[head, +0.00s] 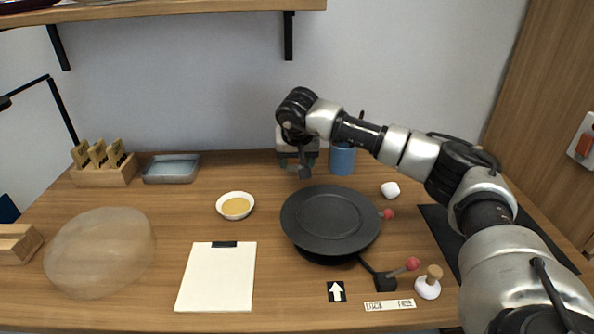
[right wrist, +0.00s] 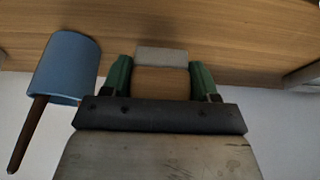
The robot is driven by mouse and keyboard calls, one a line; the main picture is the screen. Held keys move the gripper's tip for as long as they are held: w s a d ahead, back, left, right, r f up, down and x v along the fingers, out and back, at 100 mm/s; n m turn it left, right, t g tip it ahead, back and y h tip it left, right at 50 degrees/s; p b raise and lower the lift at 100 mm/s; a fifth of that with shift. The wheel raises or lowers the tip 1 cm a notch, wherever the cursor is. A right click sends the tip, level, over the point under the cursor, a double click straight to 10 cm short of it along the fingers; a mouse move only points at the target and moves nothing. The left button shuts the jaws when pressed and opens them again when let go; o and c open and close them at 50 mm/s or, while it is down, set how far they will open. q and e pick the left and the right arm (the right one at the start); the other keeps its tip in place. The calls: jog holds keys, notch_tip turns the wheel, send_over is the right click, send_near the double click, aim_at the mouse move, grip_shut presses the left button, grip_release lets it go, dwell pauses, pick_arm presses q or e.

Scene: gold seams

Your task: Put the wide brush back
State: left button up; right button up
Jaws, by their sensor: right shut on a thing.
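My right gripper (head: 303,162) is at the back of the table, close to the wall and just left of the blue cup (head: 342,160). In the right wrist view its green fingers (right wrist: 162,82) are shut on a flat tan piece with a pale grey end (right wrist: 162,56), which looks like the wide brush. The grey end points down towards the table; I cannot tell whether it touches. The blue cup also shows in the right wrist view (right wrist: 66,68), with a dark brown handle (right wrist: 27,135) sticking out. My left gripper is not in view.
A black round turntable (head: 330,220) stands in front of the gripper, with a red-knobbed lever. A white bowl of golden liquid (head: 236,206), a grey-blue tray (head: 171,169), a clipboard (head: 217,278) and a translucent dome (head: 100,252) lie leftward. A shelf (head: 160,10) hangs above.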

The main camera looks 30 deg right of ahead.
jog(key=shift+f, duration=1.75)
jog(key=shift+f, duration=0.1)
jog(key=o, duration=0.8)
jog(key=shift+o, duration=0.2)
jog(key=v, duration=1.2)
